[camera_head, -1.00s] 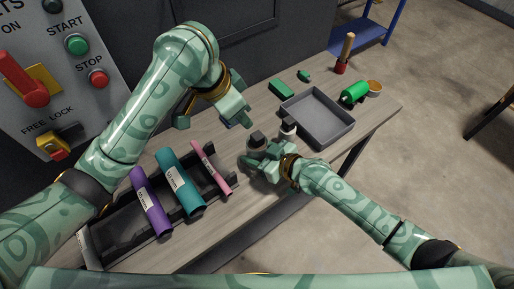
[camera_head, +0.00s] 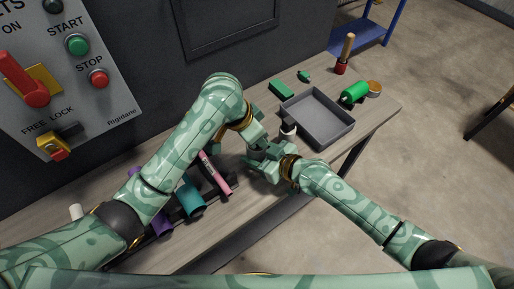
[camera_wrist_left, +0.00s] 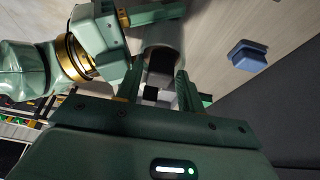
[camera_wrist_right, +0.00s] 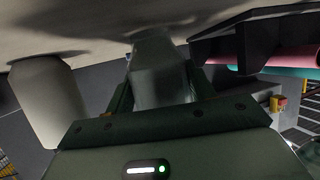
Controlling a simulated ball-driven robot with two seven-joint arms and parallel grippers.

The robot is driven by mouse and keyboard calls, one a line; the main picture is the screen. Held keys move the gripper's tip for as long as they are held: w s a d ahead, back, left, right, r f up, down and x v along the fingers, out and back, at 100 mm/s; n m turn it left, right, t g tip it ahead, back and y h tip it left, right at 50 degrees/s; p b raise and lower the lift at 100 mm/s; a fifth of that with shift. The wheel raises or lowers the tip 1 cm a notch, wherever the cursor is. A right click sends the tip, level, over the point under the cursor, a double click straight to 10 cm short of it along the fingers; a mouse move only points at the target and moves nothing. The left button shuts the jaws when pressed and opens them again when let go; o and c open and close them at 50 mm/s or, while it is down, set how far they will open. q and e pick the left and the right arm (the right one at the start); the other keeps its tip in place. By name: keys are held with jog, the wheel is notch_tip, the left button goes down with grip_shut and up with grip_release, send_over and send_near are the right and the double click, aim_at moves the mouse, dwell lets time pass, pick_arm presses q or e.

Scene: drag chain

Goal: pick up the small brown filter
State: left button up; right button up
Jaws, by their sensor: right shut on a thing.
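My right gripper (camera_head: 260,163) is shut on a grey, round container (camera_wrist_right: 157,75), which stands over the bench front of the grey tray. The left wrist view shows a dark block (camera_wrist_left: 160,64) at this container's top. My left gripper (camera_head: 262,148) has come in over it, its fingers (camera_wrist_left: 155,85) apart on either side of the dark block; I see no clear grip. A round, brown-topped thing (camera_head: 374,87) lies at the bench's far right; I cannot tell whether it is the filter. No other brown filter can be made out.
A second pale container (camera_head: 288,131) stands close by, left of the grey tray (camera_head: 330,137). Green blocks (camera_head: 281,89), a green cylinder (camera_head: 354,92) and a wooden-handled tool (camera_head: 345,54) are beyond. Purple, teal (camera_head: 190,197) and pink (camera_head: 215,172) tubes lie at the left under my left arm.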

pick_arm(q)
grip_shut()
notch_tip(320, 180, up, 18)
dwell(0.3)
pick_arm(e)
jog(key=o, duration=1.1)
